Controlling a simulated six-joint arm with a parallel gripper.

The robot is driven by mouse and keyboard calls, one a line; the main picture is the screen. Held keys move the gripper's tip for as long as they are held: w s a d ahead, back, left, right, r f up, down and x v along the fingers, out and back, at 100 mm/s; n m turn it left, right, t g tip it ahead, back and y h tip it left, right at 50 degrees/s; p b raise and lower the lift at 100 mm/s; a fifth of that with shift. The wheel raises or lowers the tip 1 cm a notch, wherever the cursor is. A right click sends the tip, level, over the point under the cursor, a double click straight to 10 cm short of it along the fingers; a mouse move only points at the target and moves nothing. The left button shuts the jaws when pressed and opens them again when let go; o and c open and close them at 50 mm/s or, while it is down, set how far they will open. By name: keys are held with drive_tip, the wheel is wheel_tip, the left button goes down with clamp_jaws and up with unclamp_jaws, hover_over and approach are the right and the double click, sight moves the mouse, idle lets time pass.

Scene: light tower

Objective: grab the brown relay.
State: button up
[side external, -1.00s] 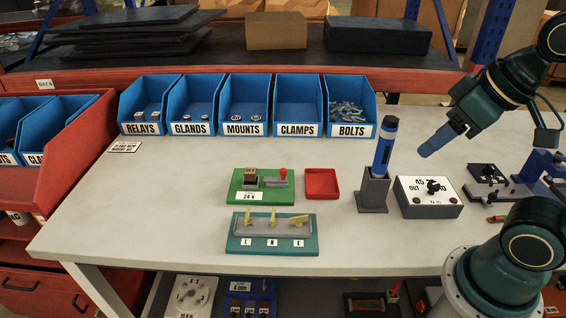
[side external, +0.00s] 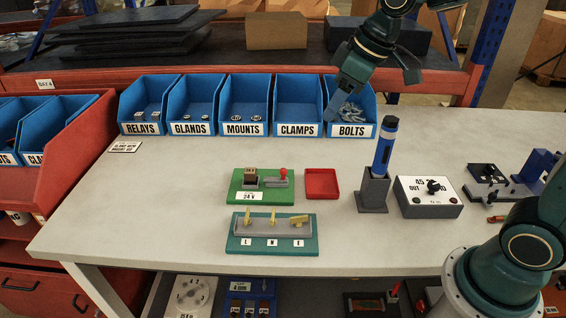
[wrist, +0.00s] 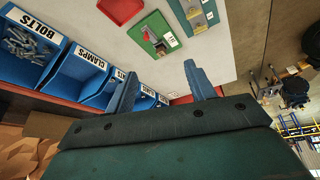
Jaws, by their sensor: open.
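The brown relay (side external: 250,177) sits on the green board (side external: 236,187) marked 24 V, beside a grey switch block with a red lever. My gripper (side external: 333,112) is in the air in front of the BOLTS bin, well behind and to the right of the relay. In the wrist view its two blue fingers (wrist: 163,84) are spread apart with nothing between them.
A red tray (side external: 321,184) lies right of the green board. A teal terminal board (side external: 272,245) lies in front. A blue-black cylinder (side external: 385,146) stands upright in a grey holder. Labelled blue bins (side external: 196,104) line the back.

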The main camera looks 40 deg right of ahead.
drive_tip(key=w+a+f+n+g+y, duration=0.1)
drive_tip(key=w+f+n, duration=0.3)
drive_tip(key=w+f, duration=1)
drive_tip(key=w+a, duration=0.1)
drive_tip(key=w, duration=0.2)
drive_tip(key=shift+w+a+y, duration=0.2)
drive_tip(key=shift+w+y, duration=0.05)
drive_tip(key=shift+y, duration=0.15)
drive_tip(key=shift+f, duration=0.1)
hover_over(250, 171)
drive_tip(key=s+d, duration=0.2)
wheel_tip(250, 171, down, 7)
drive_tip(key=shift+a+r, duration=0.1)
drive_tip(key=shift+a, duration=0.05)
drive_tip(key=shift+w+a+f, duration=0.15)
drive_tip(key=shift+w+f, duration=0.05)
drive_tip(key=shift+f, duration=0.3)
drive_tip(key=shift+f, duration=0.1)
drive_tip(key=shift+x, duration=2.5)
drive_tip(key=shift+w, duration=0.15)
drive_tip(key=c, duration=1.1)
